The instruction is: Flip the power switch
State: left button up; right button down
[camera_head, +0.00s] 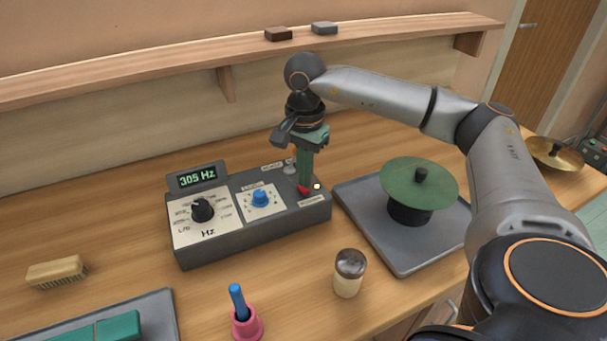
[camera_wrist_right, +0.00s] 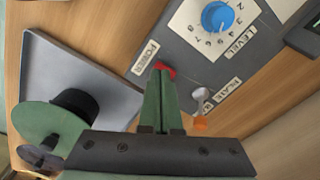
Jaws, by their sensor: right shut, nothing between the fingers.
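The grey signal box (camera_head: 255,237) stands on the wooden bench with a display reading 305 Hz (camera_head: 197,177), a black Hz knob and a blue level knob (camera_head: 261,197). The red power switch (camera_head: 303,190) is at the right end of its top, and also shows in the right wrist view (camera_wrist_right: 166,68) beside the POWER label (camera_wrist_right: 145,57). My right gripper (camera_head: 306,186) points down with its green fingers shut and empty, the tips at or very near the red switch. In the wrist view the fingers (camera_wrist_right: 162,80) partly cover the switch. Whether they touch is unclear. My left gripper is not in view.
A grey tray (camera_head: 432,256) with a green disc (camera_head: 420,188) on a black base stands right of the box. A shaker jar (camera_head: 349,272) and pink cup (camera_head: 247,325) stand in front.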

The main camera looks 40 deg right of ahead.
aim_at(305, 190)
jog(key=shift+f+b, duration=0.6)
jog(key=shift+f, duration=0.25)
dwell(0.3)
jog(key=shift+r+p, duration=2.85)
jog(key=shift+r, duration=0.75)
